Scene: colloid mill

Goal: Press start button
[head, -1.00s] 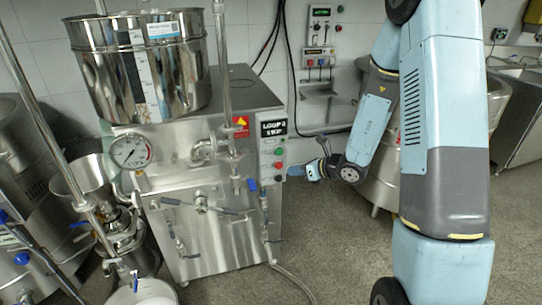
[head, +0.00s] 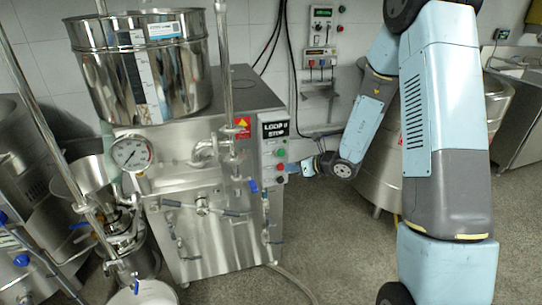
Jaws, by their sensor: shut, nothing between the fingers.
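The control panel (head: 275,158) is a narrow upright plate at the front right edge of the steel machine, under a black label reading roughly "LOOP 8 STOP". It carries a short column of small round buttons (head: 280,166), red and green among them; which one is the start button I cannot read. My gripper (head: 296,168) is shut and empty, just right of the panel at about the height of the lower buttons, pointing left toward it. Its tips are very small here; whether they touch a button I cannot tell.
The steel machine (head: 215,235) carries a large shiny hopper (head: 140,65), a dial gauge (head: 131,153) and pipes with blue-handled valves. A wall box with a meter (head: 321,25) hangs behind. A round steel vessel (head: 382,185) stands behind my arm.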

